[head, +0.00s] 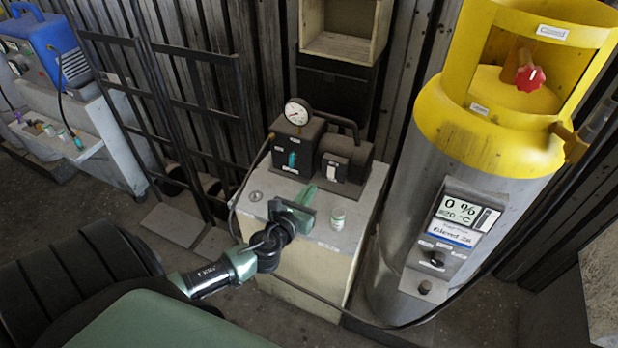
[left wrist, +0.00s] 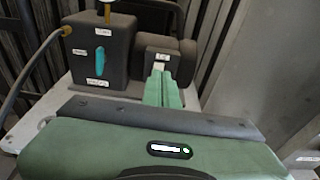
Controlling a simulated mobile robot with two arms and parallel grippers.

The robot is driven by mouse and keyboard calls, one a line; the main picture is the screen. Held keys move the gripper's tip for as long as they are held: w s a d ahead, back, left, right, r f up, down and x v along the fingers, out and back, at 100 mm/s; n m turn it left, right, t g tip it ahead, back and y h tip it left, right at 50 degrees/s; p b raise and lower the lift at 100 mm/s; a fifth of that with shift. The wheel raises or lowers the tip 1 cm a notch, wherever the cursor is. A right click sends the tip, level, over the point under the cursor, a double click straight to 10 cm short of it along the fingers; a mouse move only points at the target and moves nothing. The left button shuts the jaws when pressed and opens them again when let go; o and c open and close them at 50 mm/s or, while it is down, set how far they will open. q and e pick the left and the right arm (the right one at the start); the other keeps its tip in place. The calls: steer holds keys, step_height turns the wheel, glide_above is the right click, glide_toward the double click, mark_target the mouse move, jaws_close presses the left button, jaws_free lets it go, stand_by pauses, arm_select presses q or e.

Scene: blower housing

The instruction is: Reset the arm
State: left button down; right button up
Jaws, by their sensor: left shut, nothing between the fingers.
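My left arm reaches in from the lower left in the head view. My left gripper (head: 306,194) is green, shut and empty, above the pale cabinet (head: 310,270) and in front of the black pump unit (head: 291,146). In the left wrist view its closed fingers (left wrist: 161,86) point toward the pump's motor block (left wrist: 166,56). They overlap the white switch area there; I cannot tell whether they touch it. The head view shows the white switch (head: 336,171) on the motor block. My right gripper is not in view.
A small jar (head: 338,218) stands on the cabinet, right of the gripper. A tall steel tank with a yellow top (head: 475,130), a red knob (head: 529,77) and a display (head: 461,211) reading 0 % stands at the right. A black hose crosses the floor. A blue machine (head: 45,45) is far left.

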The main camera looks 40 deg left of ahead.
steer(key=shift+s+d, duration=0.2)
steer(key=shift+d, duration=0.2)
arm_select(q)
steer(key=shift+f, duration=0.1)
steer(key=s+d+f+n+g+h+b, duration=0.1)
steer(key=s+f+n+g, duration=0.5)
steer(key=f, duration=1)
steer(key=s+f+n+g+b, duration=0.1)
steer(key=s+f+n+g, duration=0.1)
steer(key=s+f+n, duration=1.05)
steer(key=s+d+f+n+g+h, duration=0.1)
steer(key=s+d+f+n+g, duration=0.1)
steer(key=s+d+f+n, duration=0.2)
steer(key=s+d+f+n+g+b, duration=0.1)
steer(key=s+d+f+n, duration=0.3)
steer(key=s+f, duration=0.5)
steer(key=s+d+f+n+g+h, duration=0.1)
steer(key=s+d+f+n+g, duration=0.2)
steer(key=s, duration=0.9)
step_height(320, 180, down, 4)
steer(key=shift+s+d+r+n+h+b, duration=0.35)
steer(key=shift+d+n, duration=0.3)
steer(key=shift+d, duration=0.4)
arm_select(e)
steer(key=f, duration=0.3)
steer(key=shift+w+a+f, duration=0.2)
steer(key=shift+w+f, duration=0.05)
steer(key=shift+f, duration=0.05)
arm_select(q)
steer(key=shift+f, duration=0.1)
